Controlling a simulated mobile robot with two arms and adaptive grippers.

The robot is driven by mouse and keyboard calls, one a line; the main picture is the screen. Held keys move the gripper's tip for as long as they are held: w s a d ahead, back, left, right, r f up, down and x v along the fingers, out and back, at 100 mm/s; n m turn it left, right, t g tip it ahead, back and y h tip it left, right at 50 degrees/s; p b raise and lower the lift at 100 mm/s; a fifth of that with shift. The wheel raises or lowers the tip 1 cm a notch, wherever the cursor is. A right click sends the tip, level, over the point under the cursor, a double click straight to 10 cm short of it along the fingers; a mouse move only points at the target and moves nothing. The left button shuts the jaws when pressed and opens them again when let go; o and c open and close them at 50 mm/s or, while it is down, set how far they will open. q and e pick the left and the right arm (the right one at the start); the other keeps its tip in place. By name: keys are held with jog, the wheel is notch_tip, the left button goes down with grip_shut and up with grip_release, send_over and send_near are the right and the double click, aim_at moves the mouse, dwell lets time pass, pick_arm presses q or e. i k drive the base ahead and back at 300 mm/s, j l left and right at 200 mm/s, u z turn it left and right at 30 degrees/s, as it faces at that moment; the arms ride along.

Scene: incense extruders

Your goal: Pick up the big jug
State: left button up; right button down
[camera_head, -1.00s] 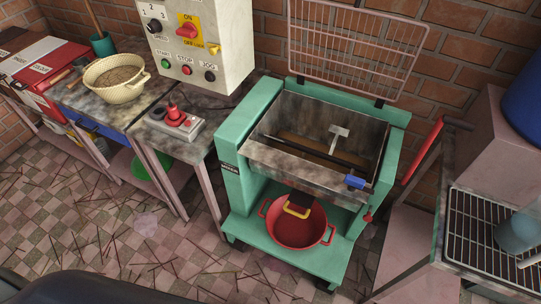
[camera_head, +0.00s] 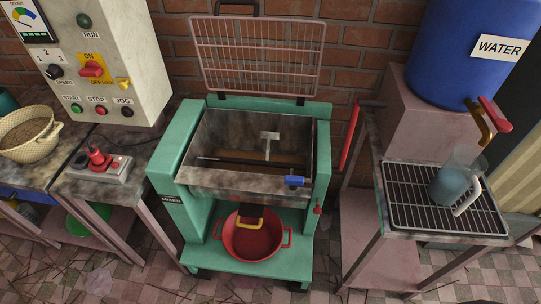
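The big jug (camera_head: 450,183) is a translucent bluish pitcher with a white handle on its right side. It stands on the wire rack (camera_head: 406,214) on the right-hand table, below the tap of the blue water barrel. It seems to hold bluish liquid or be tinted; I cannot tell which. Neither of my grippers shows in the head view.
The blue barrel (camera_head: 463,50) marked WATER stands on a pinkish block (camera_head: 423,117) behind the rack, its tap (camera_head: 489,118) overhanging the jug. The green mixer (camera_head: 180,150) with raised grid lid (camera_head: 258,55) stands left. A red lever (camera_head: 349,138) sticks up between them.

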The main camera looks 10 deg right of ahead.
aim_at(462, 170)
jog(key=z, duration=1.7)
